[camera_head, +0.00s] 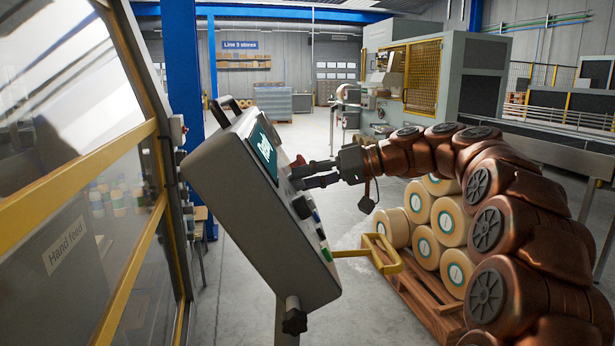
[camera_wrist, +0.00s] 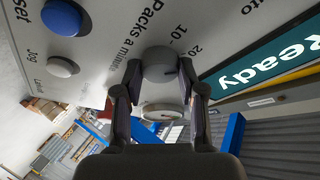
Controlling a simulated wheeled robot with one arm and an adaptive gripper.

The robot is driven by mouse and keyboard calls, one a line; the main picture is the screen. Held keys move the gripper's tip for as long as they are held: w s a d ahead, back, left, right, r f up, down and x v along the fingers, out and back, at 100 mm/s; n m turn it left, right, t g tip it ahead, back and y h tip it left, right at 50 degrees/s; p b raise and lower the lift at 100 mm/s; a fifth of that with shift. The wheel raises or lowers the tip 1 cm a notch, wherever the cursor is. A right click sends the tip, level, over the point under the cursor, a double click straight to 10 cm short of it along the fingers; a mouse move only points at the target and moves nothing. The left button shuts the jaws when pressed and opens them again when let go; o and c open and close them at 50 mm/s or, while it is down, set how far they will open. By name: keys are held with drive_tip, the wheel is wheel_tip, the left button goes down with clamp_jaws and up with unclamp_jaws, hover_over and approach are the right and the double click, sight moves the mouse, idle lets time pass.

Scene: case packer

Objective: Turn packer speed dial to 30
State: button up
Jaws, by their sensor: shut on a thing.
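The grey control panel (camera_head: 260,215) with a teal screen (camera_head: 264,152) stands left of centre in the head view. My gripper (camera_head: 297,178) reaches it from the right. In the wrist view the panel (camera_wrist: 105,45) carries the print "Packs a minute", with 10 and 20 legible. The round grey speed dial (camera_wrist: 159,66) sits beside that print. My gripper (camera_wrist: 160,72) is shut on the dial, one finger on each side. A pale disc (camera_wrist: 163,112) with a dark mark shows between the fingers; whether it is the dial's front face I cannot tell. The full scale is not visible.
A blue button (camera_wrist: 62,17) and a pale button (camera_wrist: 62,67) near "Jog" sit left of the dial. The screen reads "Ready" (camera_wrist: 265,65). A yellow-framed guard (camera_head: 75,185) stands left of the panel. A pallet of rolls (camera_head: 430,290) stands below my arm.

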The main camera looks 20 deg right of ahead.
drive_tip(key=m+h+p, duration=0.1)
drive_tip(key=m+p, duration=0.1)
drive_tip(key=m, duration=0.1)
drive_tip(key=r+m+h+p, duration=0.1)
drive_tip(key=m+p, duration=0.1)
drive_tip(key=p, duration=0.1)
drive_tip(key=shift+a+m, duration=0.1)
drive_tip(key=shift+m, duration=0.3)
drive_tip(key=m+p, duration=0.2)
drive_tip(key=shift+f+h+p, duration=0.1)
drive_tip(key=shift+h+p, duration=0.3)
drive_tip(key=shift+f+m+p, duration=0.15)
drive_tip(key=shift+m+p, duration=0.35)
drive_tip(key=shift+m, duration=0.2)
drive_tip(key=shift+f+h, duration=0.1)
drive_tip(key=shift+h, duration=0.2)
drive_tip(key=o, duration=1.1)
drive_tip(key=shift+o, duration=0.2)
drive_tip(key=v, duration=1.2)
